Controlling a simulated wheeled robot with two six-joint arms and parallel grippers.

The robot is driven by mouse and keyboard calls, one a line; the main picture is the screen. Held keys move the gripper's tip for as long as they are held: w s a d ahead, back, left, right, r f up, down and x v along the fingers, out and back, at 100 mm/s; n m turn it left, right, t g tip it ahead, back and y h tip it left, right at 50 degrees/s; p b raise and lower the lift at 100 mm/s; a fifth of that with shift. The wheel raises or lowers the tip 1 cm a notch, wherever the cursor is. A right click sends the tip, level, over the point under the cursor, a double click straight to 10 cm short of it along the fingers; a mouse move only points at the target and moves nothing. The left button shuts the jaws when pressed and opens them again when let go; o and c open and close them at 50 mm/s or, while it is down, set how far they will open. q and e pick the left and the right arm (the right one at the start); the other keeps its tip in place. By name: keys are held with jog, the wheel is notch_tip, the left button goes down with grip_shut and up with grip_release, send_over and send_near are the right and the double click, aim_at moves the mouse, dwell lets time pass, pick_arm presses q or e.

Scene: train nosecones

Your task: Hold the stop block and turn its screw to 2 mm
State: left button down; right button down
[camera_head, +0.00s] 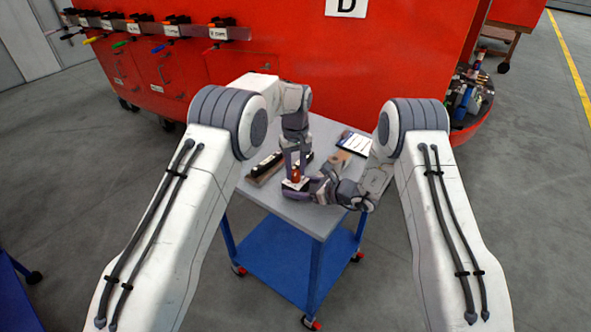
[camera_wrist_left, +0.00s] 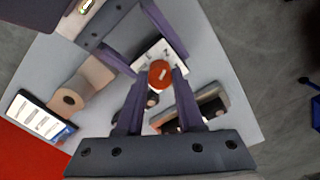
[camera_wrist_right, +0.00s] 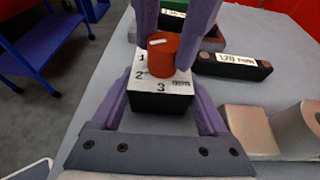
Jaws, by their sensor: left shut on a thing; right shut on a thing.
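The stop block (camera_wrist_right: 160,98) has a black body and a white top marked 1, 2 and 3. Its orange-red screw knob (camera_wrist_right: 162,55) stands on that top, with a pale line on its upper face; it also shows in the left wrist view (camera_wrist_left: 160,73). My right gripper (camera_head: 303,189) is shut on the block from the side, one finger on each side. My left gripper (camera_head: 296,170) points down from above and is shut on the knob. The fingers partly hide the knob and scale, so I cannot tell which number the line meets.
The grey cart top (camera_head: 310,218) holds a black bar with a white label (camera_wrist_right: 232,65), a beige block with a hole (camera_wrist_left: 85,85) and a tablet-like panel (camera_head: 355,143). A red cabinet (camera_head: 330,60) stands behind. The cart's near edge is clear.

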aim_at(295, 172)
pick_arm(q)
jog(key=shift+w+a, duration=0.1)
jog(key=shift+w, duration=0.1)
dwell(0.3)
jog(key=c, duration=0.7)
grip_release()
jog(key=shift+o, duration=0.9)
jog(key=shift+s, duration=0.1)
notch_tip(295, 172, up, 12)
pick_arm(e)
grip_release()
